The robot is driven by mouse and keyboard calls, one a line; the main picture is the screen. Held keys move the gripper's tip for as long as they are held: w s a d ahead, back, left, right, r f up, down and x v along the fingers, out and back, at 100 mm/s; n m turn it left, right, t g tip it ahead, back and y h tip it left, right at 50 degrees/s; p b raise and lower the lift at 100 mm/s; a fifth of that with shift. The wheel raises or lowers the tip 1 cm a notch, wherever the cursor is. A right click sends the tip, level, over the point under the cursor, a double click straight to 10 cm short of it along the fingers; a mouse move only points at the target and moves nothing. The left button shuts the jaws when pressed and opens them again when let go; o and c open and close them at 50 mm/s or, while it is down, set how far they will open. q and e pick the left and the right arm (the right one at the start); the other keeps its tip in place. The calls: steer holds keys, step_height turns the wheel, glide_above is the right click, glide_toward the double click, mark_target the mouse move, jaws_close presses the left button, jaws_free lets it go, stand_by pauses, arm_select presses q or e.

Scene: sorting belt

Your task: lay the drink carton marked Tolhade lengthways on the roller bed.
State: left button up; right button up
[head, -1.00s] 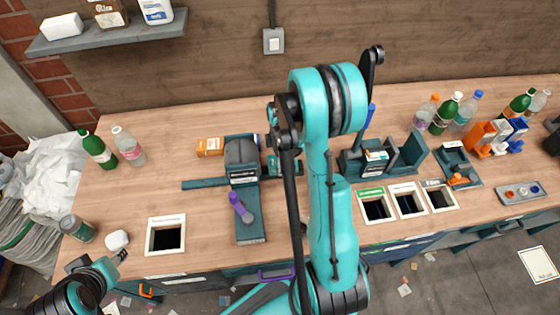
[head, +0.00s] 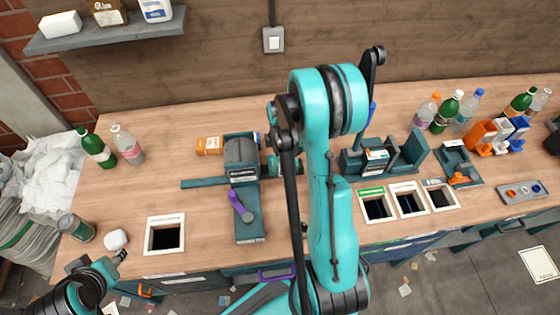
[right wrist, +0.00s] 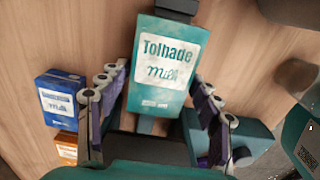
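The teal drink carton marked Tolhade (right wrist: 167,75) fills the middle of the right wrist view, its printed face toward the camera. My right gripper (right wrist: 162,72) has one finger on each side of it, the tips close to its edges; I cannot tell whether they press on it. In the head view my right arm largely hides that gripper and the carton. A dark teal fixture (head: 248,226) stands left of the arm; I cannot make out rollers on it. My left gripper (head: 121,257) is at the lower left, away from the carton; its opening is too small to judge.
Bottles (head: 97,148) stand at left. The counter has a square opening (head: 148,247) at front left.

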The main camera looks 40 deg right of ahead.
stand_by(0.3)
step_height(320, 180, up, 12)
steer(key=s+a+r+m+t+b, duration=0.1)
steer(key=s+a+m+t+b, duration=0.2)
steer(key=a+m, duration=0.3)
steer(key=s+a+m+t+b, duration=0.3)
steer(key=s+a+m, duration=0.3)
steer(key=a, duration=0.6)
steer(key=shift+s+a+r+t+b, duration=0.25)
steer(key=shift+a+r+t+b, duration=0.15)
steer(key=shift+t, duration=0.2)
